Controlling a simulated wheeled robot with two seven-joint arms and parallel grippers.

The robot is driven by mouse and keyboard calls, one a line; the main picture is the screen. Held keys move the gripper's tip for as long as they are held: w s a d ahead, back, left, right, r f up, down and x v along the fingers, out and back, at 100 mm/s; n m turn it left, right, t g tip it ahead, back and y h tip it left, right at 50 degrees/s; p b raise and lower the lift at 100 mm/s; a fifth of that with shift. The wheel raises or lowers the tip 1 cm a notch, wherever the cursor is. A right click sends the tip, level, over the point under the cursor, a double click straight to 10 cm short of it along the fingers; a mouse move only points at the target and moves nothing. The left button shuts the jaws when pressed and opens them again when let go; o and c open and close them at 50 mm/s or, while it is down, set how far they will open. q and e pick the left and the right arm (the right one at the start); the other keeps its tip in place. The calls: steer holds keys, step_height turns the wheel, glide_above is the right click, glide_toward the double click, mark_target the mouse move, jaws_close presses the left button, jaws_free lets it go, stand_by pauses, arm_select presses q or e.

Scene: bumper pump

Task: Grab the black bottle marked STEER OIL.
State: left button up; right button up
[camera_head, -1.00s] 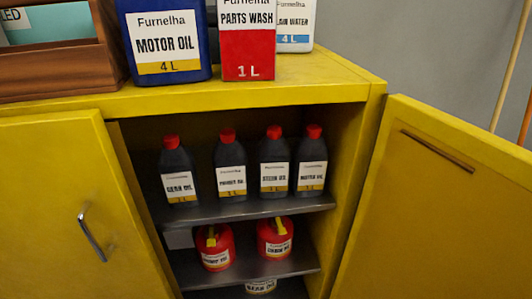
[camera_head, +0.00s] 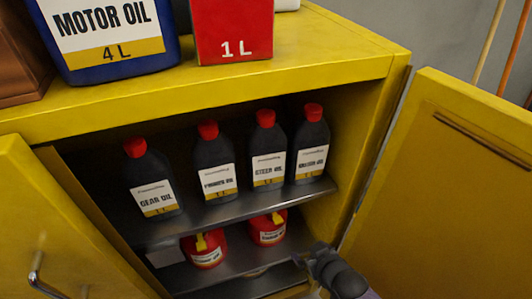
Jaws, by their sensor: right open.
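The black STEER OIL bottle (camera_head: 268,150) has a red cap and a white label with a yellow band. It stands upright on the upper shelf (camera_head: 235,213) of the open yellow cabinet, third from the left in a row of similar bottles. My right gripper (camera_head: 308,257) comes in from the bottom right, in front of the lower shelf, below and right of the bottle and apart from it. It is open, and no object shows in it. My left gripper is not in view.
A GEAR OIL bottle (camera_head: 152,180) and another black bottle (camera_head: 213,162) stand left of it. One more (camera_head: 309,145) stands close at its right. Red cans (camera_head: 268,230) sit on the lower shelf. The cabinet's right door (camera_head: 450,190) and left door (camera_head: 60,225) stand open.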

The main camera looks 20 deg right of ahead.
steer(key=w+a+r+t+y, duration=0.15)
steer(key=w+r, duration=0.25)
steer(key=r, duration=0.5)
steer(key=w+r+t, duration=0.3)
steer(key=w+r, duration=0.1)
steer(key=r, duration=0.4)
steer(key=n+t+y, duration=0.1)
steer(key=t+y, duration=0.1)
steer(key=t, duration=0.1)
glide_toward(270, 121)
steer(key=x, duration=0.2)
steer(key=b+x, duration=0.1)
steer(key=x, duration=0.3)
steer(key=b+x, duration=0.2)
steer(key=x, duration=0.3)
steer(key=shift+w+f, duration=0.25)
steer(key=shift+w+r, duration=0.1)
steer(key=shift+w, duration=0.1)
steer(key=shift+r, duration=0.1)
steer(key=c, duration=1)
jaws_close()
